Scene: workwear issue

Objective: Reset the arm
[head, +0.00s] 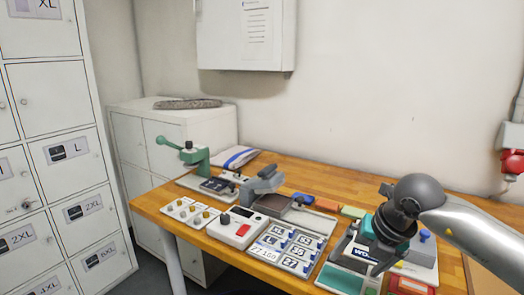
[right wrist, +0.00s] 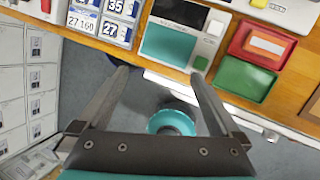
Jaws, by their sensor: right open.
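My right arm comes in from the right in the head view. Its gripper (head: 360,255) is over the right front part of the wooden table (head: 150,205). In the right wrist view the two fingers of the right gripper (right wrist: 161,78) are spread apart with nothing between them. The fingertips appear over the table's front edge, just in front of a white device with a teal panel (right wrist: 170,43). I cannot tell their height above it. My left gripper is not in view.
A green hand press (head: 196,158), a white box with a red button (head: 238,228) and number plates (head: 290,248) stand on the table. Red (right wrist: 262,45) and green (right wrist: 243,79) trays lie right of the fingers. Lockers (head: 60,150) line the left. A red socket (head: 512,162) is on the wall.

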